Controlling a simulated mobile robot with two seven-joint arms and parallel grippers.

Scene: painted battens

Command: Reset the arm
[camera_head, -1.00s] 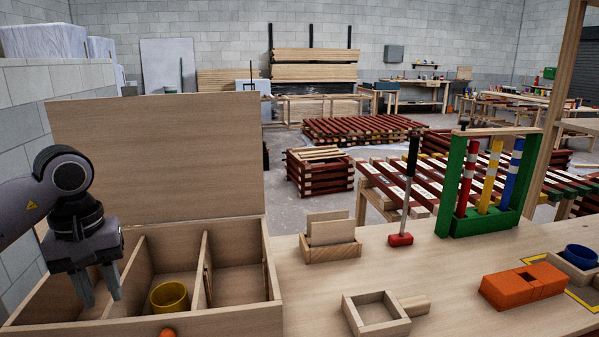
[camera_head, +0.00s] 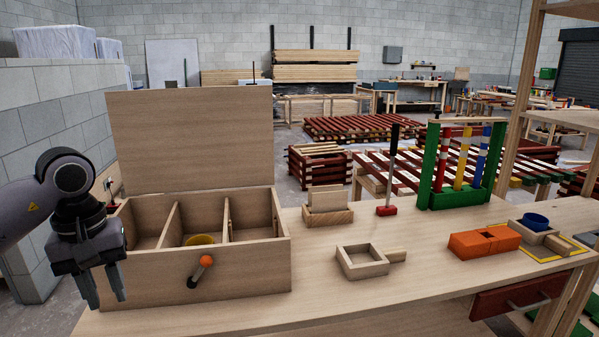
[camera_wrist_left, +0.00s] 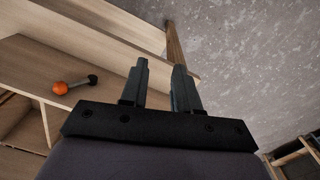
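My left gripper (camera_head: 105,290) hangs at the left, fingers down and apart, with nothing between them. In the head view it appears beside the front left corner of an open wooden box (camera_head: 240,265). The left wrist view also shows the empty, parted fingers (camera_wrist_left: 160,80). The box has several compartments and its lid (camera_head: 190,140) stands up at the back. A yellow cup (camera_head: 200,240) sits in the middle compartment, mostly hidden by the front wall. An orange-knobbed handle (camera_head: 205,262) is on the front; the knob also shows in the wrist view (camera_wrist_left: 60,88). My right gripper is out of view.
The front of the bench is clear.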

